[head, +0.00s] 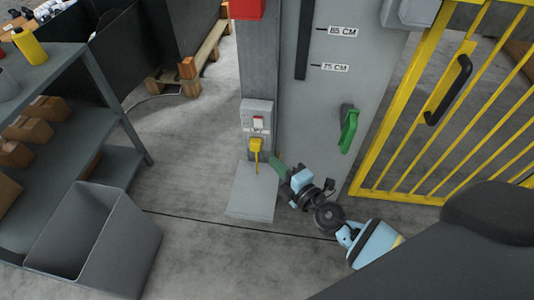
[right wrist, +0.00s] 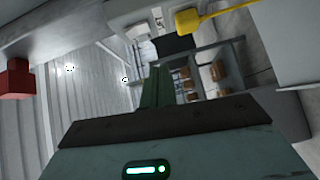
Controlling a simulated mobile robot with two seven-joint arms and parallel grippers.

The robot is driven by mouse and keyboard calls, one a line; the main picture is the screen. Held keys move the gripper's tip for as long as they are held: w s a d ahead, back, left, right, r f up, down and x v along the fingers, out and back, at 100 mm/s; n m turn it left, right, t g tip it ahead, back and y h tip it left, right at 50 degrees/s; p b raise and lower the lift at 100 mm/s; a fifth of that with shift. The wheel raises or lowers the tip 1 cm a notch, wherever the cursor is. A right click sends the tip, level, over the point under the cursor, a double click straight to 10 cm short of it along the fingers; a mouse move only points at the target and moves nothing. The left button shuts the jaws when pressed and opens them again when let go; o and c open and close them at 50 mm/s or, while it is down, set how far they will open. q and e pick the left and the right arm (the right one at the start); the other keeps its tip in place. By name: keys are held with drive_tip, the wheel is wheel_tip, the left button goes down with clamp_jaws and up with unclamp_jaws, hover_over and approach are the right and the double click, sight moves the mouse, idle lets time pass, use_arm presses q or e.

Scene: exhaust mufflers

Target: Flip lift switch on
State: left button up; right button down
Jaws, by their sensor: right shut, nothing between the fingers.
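A light grey switch box (head: 257,113) is on the narrow post at the centre of the head view. A small white and red switch (head: 259,123) is on its front; I cannot tell its position. A yellow plug-like part with a stem (head: 256,146) sits just below the box and also shows at the top of the right wrist view (right wrist: 187,21). My right gripper (head: 276,162) has its green fingers shut and empty. It is below and right of the switch, near the yellow part, apparently apart from it. Its fingers point up in the right wrist view (right wrist: 157,75). My left gripper is not in view.
A grey panel (head: 303,120) with height labels and a green handle (head: 348,128) stands right of the post. A yellow barred gate (head: 440,110) is at the right. A pale box (head: 252,192) stands below the switch. Grey shelves (head: 70,115) and a bin (head: 100,235) are left.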

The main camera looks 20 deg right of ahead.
drive_tip(key=shift+v, duration=1.15)
drive_tip(key=shift+f, duration=0.15)
